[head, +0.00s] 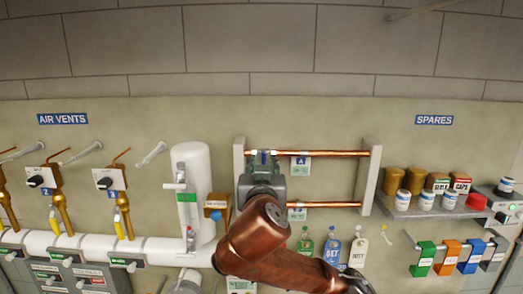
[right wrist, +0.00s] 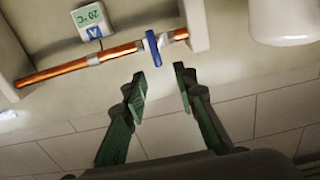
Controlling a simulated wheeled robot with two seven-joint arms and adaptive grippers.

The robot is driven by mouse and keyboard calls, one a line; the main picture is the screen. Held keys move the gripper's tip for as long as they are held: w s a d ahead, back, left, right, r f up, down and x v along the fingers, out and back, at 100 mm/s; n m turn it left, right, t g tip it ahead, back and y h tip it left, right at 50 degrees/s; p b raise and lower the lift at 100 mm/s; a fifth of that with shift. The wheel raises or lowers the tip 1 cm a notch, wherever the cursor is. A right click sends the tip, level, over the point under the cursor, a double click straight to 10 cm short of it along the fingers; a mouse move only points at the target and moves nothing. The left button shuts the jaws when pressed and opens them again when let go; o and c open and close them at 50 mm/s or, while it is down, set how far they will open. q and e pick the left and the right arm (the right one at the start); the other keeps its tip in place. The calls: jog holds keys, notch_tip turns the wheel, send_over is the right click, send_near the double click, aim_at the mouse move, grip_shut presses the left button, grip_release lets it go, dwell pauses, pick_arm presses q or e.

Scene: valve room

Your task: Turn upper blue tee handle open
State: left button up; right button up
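The upper blue tee handle (right wrist: 153,48) sits on the upper copper pipe (right wrist: 80,66), standing across it near the pipe's end bracket. In the head view the handle is mostly hidden behind my right gripper (head: 263,158), near the left end of the upper copper pipe (head: 335,153). In the right wrist view my right gripper (right wrist: 161,82) is open, its two green-dark fingers apart and empty. The handle lies just beyond the fingertips, roughly in line with the gap, with no contact visible. My left gripper is not in view.
A tag marked A (right wrist: 92,20) hangs beside the upper pipe. A lower copper pipe (head: 330,204) runs below. Brackets (head: 369,177) stand at the pipe ends. A white cylinder (head: 190,180) is to the left, and a spares shelf (head: 430,208) to the right.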

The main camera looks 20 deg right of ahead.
aim_at(264, 154)
jog(key=p+x, duration=0.3)
jog(key=x, duration=0.4)
jog(key=shift+d, duration=0.15)
jog(key=shift+w+p, duration=0.25)
jog(key=shift+p, duration=0.05)
jog(key=shift+d, duration=0.1)
jog(key=shift+c, duration=0.3)
grip_shut()
